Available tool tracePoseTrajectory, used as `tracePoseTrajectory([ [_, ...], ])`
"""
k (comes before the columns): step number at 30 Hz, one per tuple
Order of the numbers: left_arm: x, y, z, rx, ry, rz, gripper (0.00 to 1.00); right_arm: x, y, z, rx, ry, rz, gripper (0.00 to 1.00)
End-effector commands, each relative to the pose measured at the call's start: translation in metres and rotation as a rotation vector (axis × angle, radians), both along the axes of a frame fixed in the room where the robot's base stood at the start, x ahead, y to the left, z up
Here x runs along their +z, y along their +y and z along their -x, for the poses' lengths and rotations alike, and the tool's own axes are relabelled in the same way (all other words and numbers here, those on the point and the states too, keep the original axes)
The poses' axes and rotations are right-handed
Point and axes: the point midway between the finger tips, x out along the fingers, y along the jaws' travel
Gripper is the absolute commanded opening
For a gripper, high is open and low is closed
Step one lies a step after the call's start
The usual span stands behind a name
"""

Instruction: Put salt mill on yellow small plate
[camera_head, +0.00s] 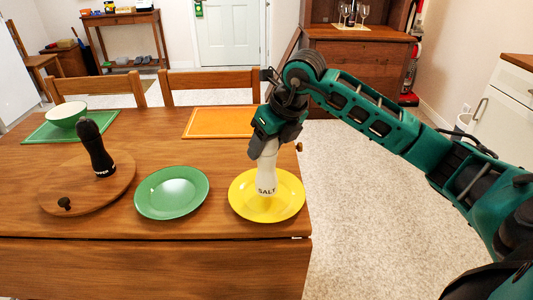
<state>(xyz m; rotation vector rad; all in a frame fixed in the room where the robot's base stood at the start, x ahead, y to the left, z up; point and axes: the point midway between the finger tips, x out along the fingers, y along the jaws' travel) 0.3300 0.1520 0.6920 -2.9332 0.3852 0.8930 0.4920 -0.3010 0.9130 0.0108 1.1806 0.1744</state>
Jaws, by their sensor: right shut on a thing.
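The white salt mill (267,175), marked SALT, is upright and slightly tilted over the yellow small plate (285,207), near the table's right edge. My right gripper (271,140) is shut on the top of the salt mill from above. The mill's lower end overlaps the plate in the picture; I cannot tell whether it touches the plate. My left gripper is not in view.
A green plate (172,193) lies left of the yellow plate. A black pepper mill (96,148) stands on a round wooden board (62,188). A green bowl (66,115) and an orange placemat (232,122) are farther back, near two chairs.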

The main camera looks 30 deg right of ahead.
Motion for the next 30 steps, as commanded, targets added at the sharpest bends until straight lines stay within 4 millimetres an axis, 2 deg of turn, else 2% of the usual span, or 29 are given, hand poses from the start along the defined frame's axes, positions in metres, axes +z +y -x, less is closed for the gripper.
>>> tracePoseTrajectory([
  [1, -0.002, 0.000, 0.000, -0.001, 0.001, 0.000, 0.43, -0.011, 0.000, 0.000, 0.000, 0.002, -0.001, 0.00],
  [3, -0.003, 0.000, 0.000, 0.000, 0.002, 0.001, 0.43, -0.020, 0.000, 0.000, 0.000, 0.002, -0.001, 0.00],
  [14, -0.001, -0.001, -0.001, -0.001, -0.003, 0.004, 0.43, -0.024, 0.000, 0.000, 0.000, -0.002, 0.000, 0.00],
  [15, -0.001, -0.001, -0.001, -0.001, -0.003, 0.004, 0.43, -0.025, 0.000, 0.000, 0.000, 0.001, 0.000, 0.55],
  [23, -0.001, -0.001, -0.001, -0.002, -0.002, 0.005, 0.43, -0.024, 0.000, 0.000, 0.000, 0.001, 0.000, 0.80],
  [30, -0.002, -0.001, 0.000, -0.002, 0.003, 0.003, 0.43, -0.023, 0.000, 0.000, 0.000, 0.001, 0.000, 0.80],
])
